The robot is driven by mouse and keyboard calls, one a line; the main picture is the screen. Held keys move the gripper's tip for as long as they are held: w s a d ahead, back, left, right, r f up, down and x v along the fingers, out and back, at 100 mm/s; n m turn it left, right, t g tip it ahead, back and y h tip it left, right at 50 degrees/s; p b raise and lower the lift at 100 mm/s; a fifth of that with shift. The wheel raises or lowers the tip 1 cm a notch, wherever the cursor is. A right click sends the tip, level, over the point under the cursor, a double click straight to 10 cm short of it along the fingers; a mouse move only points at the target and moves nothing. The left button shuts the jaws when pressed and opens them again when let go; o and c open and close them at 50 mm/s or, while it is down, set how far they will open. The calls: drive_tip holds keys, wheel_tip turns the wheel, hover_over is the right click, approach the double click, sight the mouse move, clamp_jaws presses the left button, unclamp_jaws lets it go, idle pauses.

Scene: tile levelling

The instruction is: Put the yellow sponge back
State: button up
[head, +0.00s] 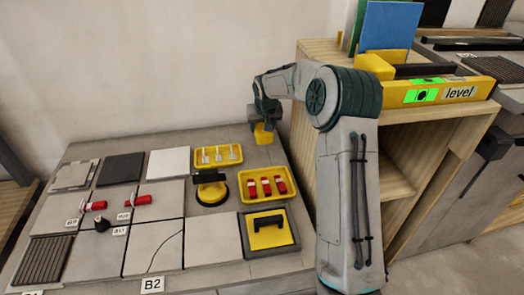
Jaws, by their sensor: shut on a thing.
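The yellow sponge (263,135) is a small yellow block at the back right of the grey work surface (110,146). My gripper (264,123) points down and is shut on it, with the fingers partly hidden by the wrist. The sponge is just right of the tray of white clips. I cannot tell whether its underside touches the surface.
Yellow trays hold white clips (219,165) and red wedges (245,193). A suction cup (218,187) and a yellow float (267,237) stand nearby. Tiles cover the left. The wooden cabinet (400,140) at right bears a level (455,92) and a yellow block (374,65).

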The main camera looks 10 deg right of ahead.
sight(265, 133)
wheel_tip(265, 133, down, 9)
drive_tip(key=b, duration=0.3)
drive_tip(key=shift+b, duration=0.35)
drive_tip(key=o, duration=0.9)
drive_tip(key=shift+r, duration=0.1)
drive_tip(key=p+v, duration=0.5)
drive_tip(key=v, duration=0.6)
drive_tip(key=shift+r, duration=0.15)
drive_tip(key=shift+s+r, duration=0.35)
drive_tip(key=shift+r, duration=0.1)
drive_tip(key=s+r+g, duration=0.1)
drive_tip(key=s, duration=1.1)
drive_tip(key=s+r+g, duration=0.1)
drive_tip(key=s+r, duration=0.1)
drive_tip(key=s, duration=1.1)
drive_tip(key=s+r+g, duration=0.1)
drive_tip(key=s+r, duration=0.1)
drive_tip(key=s, duration=1.1)
drive_tip(key=shift+a, duration=0.35)
